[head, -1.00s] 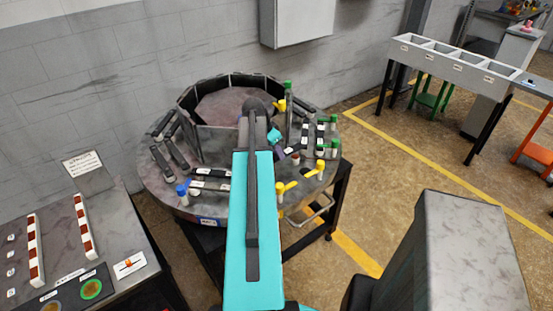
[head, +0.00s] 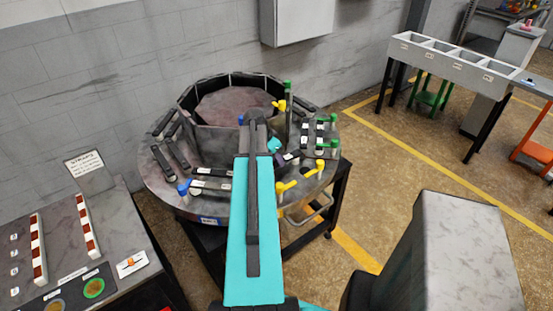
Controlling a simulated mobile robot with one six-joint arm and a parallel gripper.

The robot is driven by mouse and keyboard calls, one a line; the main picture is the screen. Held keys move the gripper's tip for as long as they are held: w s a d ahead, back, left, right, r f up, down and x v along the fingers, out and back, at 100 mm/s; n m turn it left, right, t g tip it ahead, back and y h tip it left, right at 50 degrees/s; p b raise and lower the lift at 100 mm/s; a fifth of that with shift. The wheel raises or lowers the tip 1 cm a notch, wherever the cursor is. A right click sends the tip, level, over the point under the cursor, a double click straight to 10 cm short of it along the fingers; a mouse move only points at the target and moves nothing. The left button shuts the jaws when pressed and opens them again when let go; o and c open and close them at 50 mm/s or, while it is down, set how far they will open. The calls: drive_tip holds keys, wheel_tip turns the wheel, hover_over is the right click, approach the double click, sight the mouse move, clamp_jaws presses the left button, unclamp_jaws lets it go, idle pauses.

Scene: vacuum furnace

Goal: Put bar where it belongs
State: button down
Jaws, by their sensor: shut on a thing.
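A round grey table (head: 155,190) stands ahead, with a raised ring of dark panels (head: 200,140) at its back. My gripper (head: 276,150) is over the table's right part, largely hidden behind my teal arm; a teal piece of it shows. It is shut on a dark bar (head: 291,157), of which a short end shows to the right. The bar's height above the table is hard to tell. Other dark bars with white labels lie at the left (head: 178,154), front left (head: 212,184) and right (head: 306,136). They lie near blue (head: 183,188), yellow (head: 286,187) and green (head: 320,145) pegs.
A tall green-topped post (head: 288,97) stands near the ring. A control desk (head: 115,215) is at the left. A compartmented grey bin rack (head: 455,62) and a green stool (head: 430,97) are at the far right. The floor (head: 400,155) between is clear.

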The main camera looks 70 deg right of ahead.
drive_tip(key=shift+f, duration=0.15)
drive_tip(key=c, duration=1.5)
unclamp_jaws()
drive_tip(key=shift+o, duration=0.2)
drive_tip(key=shift+r, duration=0.25)
drive_tip(key=b+v, duration=0.2)
drive_tip(key=v, duration=1)
drive_tip(key=shift+b, duration=0.3)
drive_tip(key=shift+s+r, duration=0.1)
drive_tip(key=shift+r, duration=0.05)
